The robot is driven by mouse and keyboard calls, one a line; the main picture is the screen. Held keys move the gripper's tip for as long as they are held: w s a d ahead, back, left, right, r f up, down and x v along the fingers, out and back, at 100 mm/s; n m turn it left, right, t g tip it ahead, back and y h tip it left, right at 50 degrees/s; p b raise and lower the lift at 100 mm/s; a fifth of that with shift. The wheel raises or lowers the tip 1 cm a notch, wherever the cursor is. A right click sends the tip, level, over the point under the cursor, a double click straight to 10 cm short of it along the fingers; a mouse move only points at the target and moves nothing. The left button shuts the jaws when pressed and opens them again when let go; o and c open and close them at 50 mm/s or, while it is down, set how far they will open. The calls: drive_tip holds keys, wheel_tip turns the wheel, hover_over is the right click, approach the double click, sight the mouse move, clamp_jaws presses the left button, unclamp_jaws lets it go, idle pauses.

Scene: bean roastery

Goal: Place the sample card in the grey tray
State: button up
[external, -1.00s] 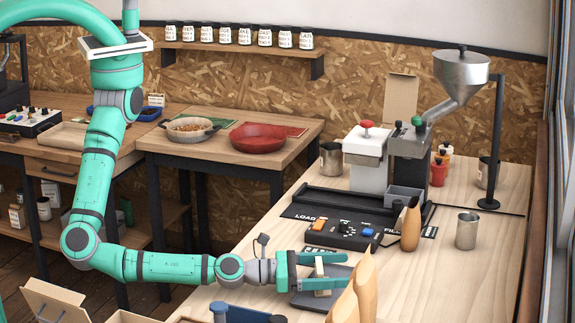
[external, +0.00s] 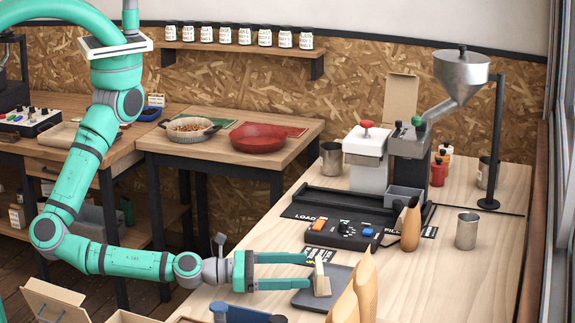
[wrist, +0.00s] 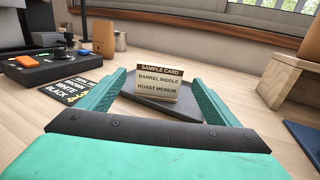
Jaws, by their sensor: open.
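The sample card (wrist: 158,84) is a small tan stand with a brown top strip and printed text. It stands upright in the dark grey tray (wrist: 142,104), and both show in the external view, the card (external: 321,278) resting in the tray (external: 340,277). My gripper (external: 308,273) is open, its two teal fingers just left of the card and apart from it. In the wrist view the fingers (wrist: 160,88) lie either side of the near tray area, with the card beyond them, free of contact.
Kraft bags (external: 362,288) stand close to the tray at the front right. A control box (external: 344,235) and a brown pointed object (external: 411,226) are behind it. A metal cup (external: 466,231) stands right, with clear bench around it.

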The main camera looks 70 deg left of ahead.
drive_tip(key=shift+v, duration=1.05)
drive_tip(key=w+a+r+m+t+y, duration=0.1)
drive_tip(key=w+a+r+t+y, duration=0.15)
drive_tip(key=a, duration=0.85)
drive_tip(key=w+a+r+m+t+y, duration=0.1)
drive_tip(key=w+a+y, duration=0.25)
drive_tip(key=a, duration=0.65)
drive_tip(key=w+a+r+t+y, duration=0.2)
drive_tip(key=a+y, duration=0.2)
drive_tip(key=a, duration=0.7)
drive_tip(key=s+a+f+m+g+h, duration=0.1)
drive_tip(key=s+a+f+m+g, duration=0.2)
drive_tip(key=s+a+m, duration=0.6)
drive_tip(key=s+a+f+m+g+h, duration=0.2)
drive_tip(key=s+a+f+m, duration=0.5)
drive_tip(key=m, duration=1.3)
drive_tip(key=s+a+g, duration=0.1)
drive_tip(key=s+a, duration=0.1)
drive_tip(key=a, duration=0.1)
drive_tip(key=shift+s+f+m+g, duration=0.2)
drive_tip(key=shift+f+m+g, duration=0.05)
drive_tip(key=shift+m+g, duration=0.1)
